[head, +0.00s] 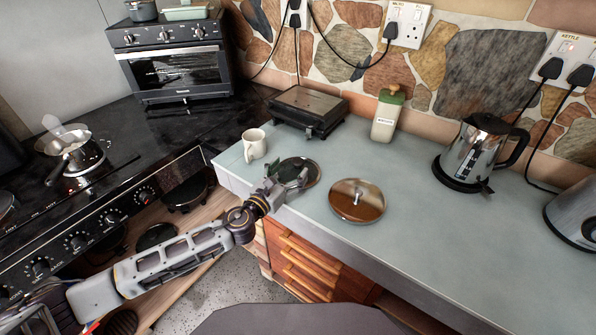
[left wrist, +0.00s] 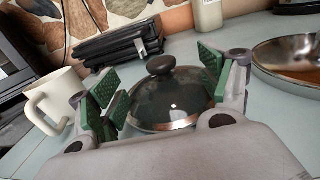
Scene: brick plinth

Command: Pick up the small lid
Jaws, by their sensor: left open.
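The small lid (head: 305,167) is a round glass lid with a metal rim, lying on the pale worktop. In the left wrist view the small lid (left wrist: 165,104) shows a dark round knob on top. My left gripper (head: 286,180) is open at the near-left side of the lid, partly covering it in the head view. In the left wrist view its green-padded fingers stand apart, with the lid and its knob showing between them. I cannot tell whether they touch the lid. My right gripper is not in view.
A larger lid or pan-like metal disc (head: 357,203) lies to the right. A white mug (head: 254,146) stands close on the left. A black grill (head: 307,110), a jar (head: 386,115) and a kettle (head: 476,152) stand behind. Free worktop lies at the front right.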

